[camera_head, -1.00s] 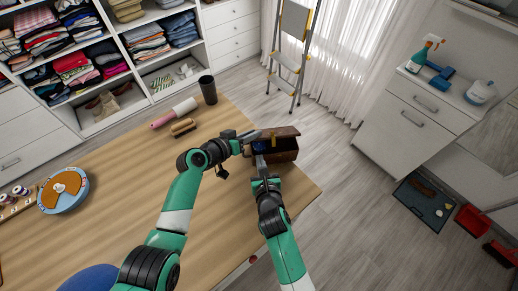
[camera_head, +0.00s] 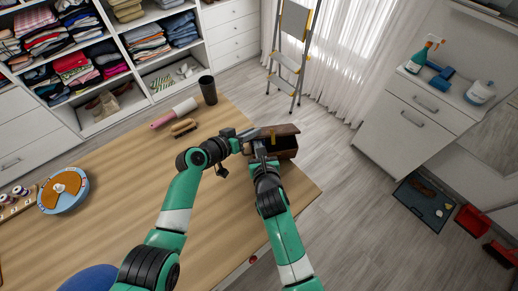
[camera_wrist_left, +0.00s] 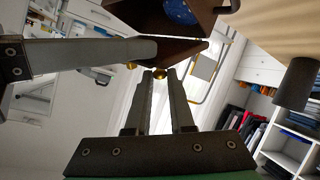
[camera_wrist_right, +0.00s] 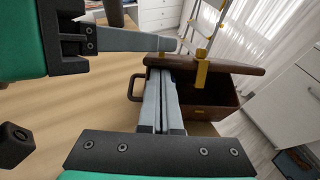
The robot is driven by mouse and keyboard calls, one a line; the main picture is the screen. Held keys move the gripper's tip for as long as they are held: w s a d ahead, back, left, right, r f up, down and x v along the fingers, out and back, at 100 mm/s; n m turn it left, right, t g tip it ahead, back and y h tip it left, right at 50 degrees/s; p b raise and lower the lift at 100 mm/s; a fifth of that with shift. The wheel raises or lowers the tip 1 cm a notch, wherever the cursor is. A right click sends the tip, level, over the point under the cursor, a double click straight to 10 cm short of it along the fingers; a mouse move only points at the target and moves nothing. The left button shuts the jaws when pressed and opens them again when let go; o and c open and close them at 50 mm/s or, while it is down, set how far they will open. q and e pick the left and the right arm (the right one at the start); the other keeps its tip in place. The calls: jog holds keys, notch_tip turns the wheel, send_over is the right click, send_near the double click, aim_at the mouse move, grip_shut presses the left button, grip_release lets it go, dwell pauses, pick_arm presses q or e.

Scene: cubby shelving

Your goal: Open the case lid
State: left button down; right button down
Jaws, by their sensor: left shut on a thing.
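The brown case (camera_head: 288,155) stands near the table's far right corner, its lid (camera_head: 281,130) partly raised, with a dark gap below. My left gripper (camera_head: 255,134) is shut at the lid's front edge, beside a gold clasp (camera_wrist_right: 201,72); the exact hold is hard to see. In the left wrist view its fingertips (camera_wrist_left: 160,76) meet the lid (camera_wrist_left: 182,52) near gold fittings. My right gripper (camera_head: 259,153) has its fingers together at the case's front, with its tips (camera_wrist_right: 167,64) just below the lid edge. A blue speckled object (camera_wrist_left: 180,11) shows inside the case.
A round blue-and-orange item (camera_head: 63,191) is at the left. A stepladder (camera_head: 288,60) stands beyond the table.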

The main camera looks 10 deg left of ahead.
pick_arm(q)
jog(key=c, duration=0.8)
grip_release()
jog(key=shift+s+d+f, duration=0.2)
jog(key=shift+s+f, duration=0.1)
jog(key=shift+f, duration=0.25)
jog(key=shift+r, duration=0.1)
